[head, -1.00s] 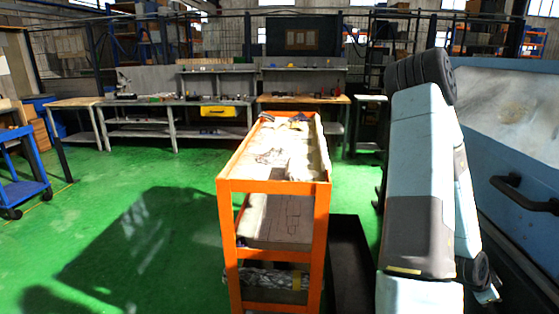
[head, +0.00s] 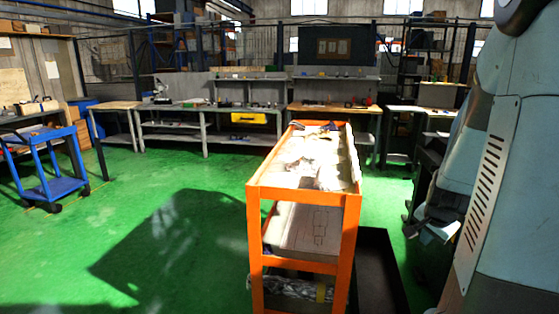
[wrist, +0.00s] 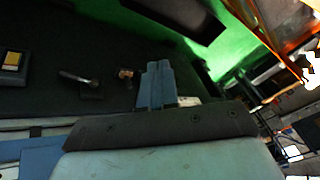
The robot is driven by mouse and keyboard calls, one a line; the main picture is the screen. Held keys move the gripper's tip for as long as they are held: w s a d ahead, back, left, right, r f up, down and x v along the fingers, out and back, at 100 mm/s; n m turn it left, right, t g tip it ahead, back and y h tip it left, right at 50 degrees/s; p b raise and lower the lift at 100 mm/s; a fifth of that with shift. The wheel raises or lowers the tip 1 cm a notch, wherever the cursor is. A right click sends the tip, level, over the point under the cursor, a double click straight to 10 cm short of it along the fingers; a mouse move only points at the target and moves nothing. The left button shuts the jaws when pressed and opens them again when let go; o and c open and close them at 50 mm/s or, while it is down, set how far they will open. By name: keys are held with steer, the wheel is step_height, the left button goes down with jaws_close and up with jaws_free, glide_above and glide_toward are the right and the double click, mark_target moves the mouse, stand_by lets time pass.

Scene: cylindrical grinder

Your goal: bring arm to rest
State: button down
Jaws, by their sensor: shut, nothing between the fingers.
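My arm, pale blue and grey, fills the right side of the head view, close to the camera. My gripper shows in the wrist view as two blue-grey fingers (wrist: 156,72) side by side, with no visible gap. They are shut and empty, seen over a dark surface (wrist: 50,110). In the head view I cannot clearly make out the fingers. No object is in my grip.
An orange cart (head: 300,198) with cloth-like items on top stands ahead. A blue trolley (head: 50,187) is at the left. Workbenches (head: 205,124) line the back. Green floor (head: 150,225) between them is free. The wrist view shows a yellow-faced box (wrist: 12,61) and small tools.

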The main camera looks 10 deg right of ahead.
steer(key=s+a+r+n+y, duration=0.1)
steer(key=s+a+r+n, duration=0.5)
steer(key=a+r, duration=0.3)
steer(key=s+a+r+n+y, duration=0.1)
steer(key=s+a+r+n, duration=0.6)
steer(key=a, duration=0.7)
step_height(320, 180, up, 3)
steer(key=shift+s+f+t+y, duration=0.1)
steer(key=shift+s+t+y, duration=0.3)
steer(key=shift+d, duration=0.1)
